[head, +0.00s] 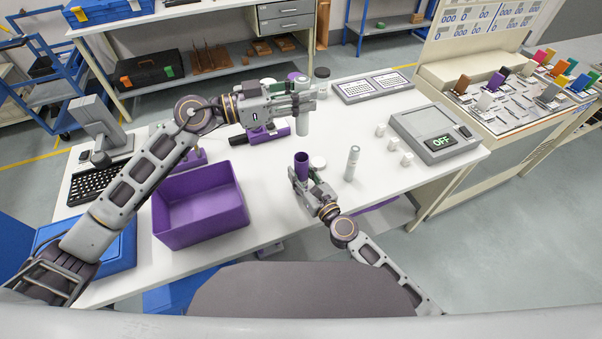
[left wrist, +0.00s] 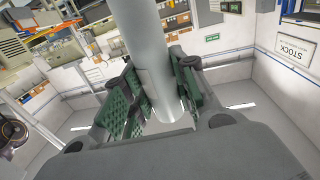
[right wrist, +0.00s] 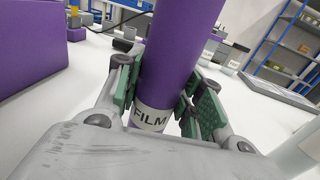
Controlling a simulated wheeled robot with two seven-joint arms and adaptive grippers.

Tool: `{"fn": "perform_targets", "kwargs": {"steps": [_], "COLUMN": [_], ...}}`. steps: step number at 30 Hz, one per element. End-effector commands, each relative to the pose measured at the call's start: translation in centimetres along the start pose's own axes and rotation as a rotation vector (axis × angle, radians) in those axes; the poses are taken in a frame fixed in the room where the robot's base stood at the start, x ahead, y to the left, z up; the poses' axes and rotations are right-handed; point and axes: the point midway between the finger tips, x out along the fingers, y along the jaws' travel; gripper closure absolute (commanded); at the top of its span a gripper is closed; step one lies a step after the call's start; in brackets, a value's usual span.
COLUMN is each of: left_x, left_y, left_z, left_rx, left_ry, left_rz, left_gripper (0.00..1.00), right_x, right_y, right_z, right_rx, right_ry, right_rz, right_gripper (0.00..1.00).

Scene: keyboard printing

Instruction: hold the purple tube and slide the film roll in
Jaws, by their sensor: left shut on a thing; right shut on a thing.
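The purple tube (head: 302,160) stands upright near the table's front edge, its open top facing up. My right gripper (head: 308,182) is shut around its lower part. In the right wrist view the purple tube (right wrist: 178,60) fills the middle, with a white FILM label near its lower part between the green pads. My left gripper (head: 303,102) is shut on a pale grey film roll (head: 302,124), held upright behind the purple tube in the head view. The roll (left wrist: 146,50) also shows between the fingers in the left wrist view. The roll is apart from the tube.
A second pale roll (head: 352,163) stands right of the tube, with a white lid (head: 318,162) between. A purple bin (head: 200,207) is at left. Small white blocks (head: 393,145) and a grey device reading OFF (head: 437,138) are at right.

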Motion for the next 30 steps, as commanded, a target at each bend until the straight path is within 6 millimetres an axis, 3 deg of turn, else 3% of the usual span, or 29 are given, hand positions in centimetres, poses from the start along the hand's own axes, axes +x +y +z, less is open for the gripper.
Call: {"fn": "perform_targets", "kwargs": {"steps": [30], "left_x": [0.0], "left_y": [0.0], "left_z": [4.3], "left_rx": [0.0], "left_ry": [0.0], "left_rz": [0.0], "left_gripper": [0.96], "right_x": [0.0], "right_y": [0.0], "right_z": [0.0], "right_rx": [0.0], "right_ry": [0.0], "right_rz": [0.0], "right_gripper": [0.87]}}
